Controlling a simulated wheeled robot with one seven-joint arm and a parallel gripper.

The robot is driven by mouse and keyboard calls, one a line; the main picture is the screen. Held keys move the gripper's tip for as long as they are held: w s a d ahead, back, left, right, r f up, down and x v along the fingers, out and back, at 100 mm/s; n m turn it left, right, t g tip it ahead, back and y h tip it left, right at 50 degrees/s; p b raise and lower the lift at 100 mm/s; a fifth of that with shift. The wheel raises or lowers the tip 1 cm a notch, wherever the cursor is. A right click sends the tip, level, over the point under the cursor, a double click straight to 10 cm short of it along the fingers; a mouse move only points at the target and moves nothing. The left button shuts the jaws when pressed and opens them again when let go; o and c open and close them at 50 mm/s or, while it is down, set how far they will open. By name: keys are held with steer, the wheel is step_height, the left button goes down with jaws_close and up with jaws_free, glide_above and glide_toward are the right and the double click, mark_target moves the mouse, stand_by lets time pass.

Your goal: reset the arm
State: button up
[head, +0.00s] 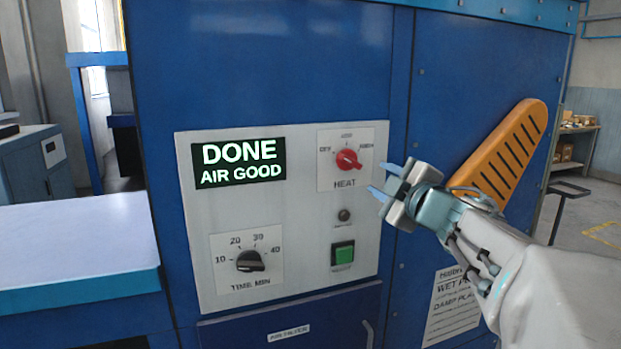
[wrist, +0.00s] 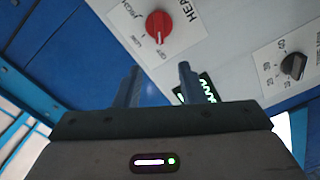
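My gripper (head: 379,181) is at the right of the control panel (head: 300,215) in the head view, in front of the blue machine. Its two fingers stand apart with nothing between them; they also show in the wrist view (wrist: 160,85). The red heat knob (head: 348,160) is just left of the fingertips in the head view, and no contact with it shows. In the wrist view the red knob (wrist: 159,24) lies beyond the fingers. The display (head: 238,165) reads "DONE AIR GOOD".
The panel also holds a black time knob (head: 250,260), a green button (head: 343,254) and a small dark round part (head: 344,215). An orange slotted part (head: 505,150) sticks out behind my arm. A light-topped bench (head: 80,240) stands at left. An air filter drawer (head: 290,332) is below.

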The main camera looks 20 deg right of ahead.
steer(key=s+a+f+m+g+h+p, duration=0.1)
steer(key=s+a+f+m+g, duration=0.25)
steer(key=f, duration=0.25)
steer(key=s+a+f+m+g+h+p, duration=0.1)
steer(key=s+a+f+m+g, duration=0.15)
steer(key=f+m, duration=0.3)
steer(key=s+a+f+m+g+h+p, duration=0.1)
steer(key=s+a+f+m+g+h, duration=0.2)
steer(key=f, duration=0.4)
steer(key=s+a+f+g+y, duration=0.4)
steer(key=s+a+f+g, duration=0.2)
steer(key=s+a, duration=0.2)
steer(key=shift+s+a+m+p, duration=0.3)
steer(key=shift+s+m+p, duration=0.1)
steer(key=shift+s, duration=0.3)
steer(key=shift+f, duration=0.1)
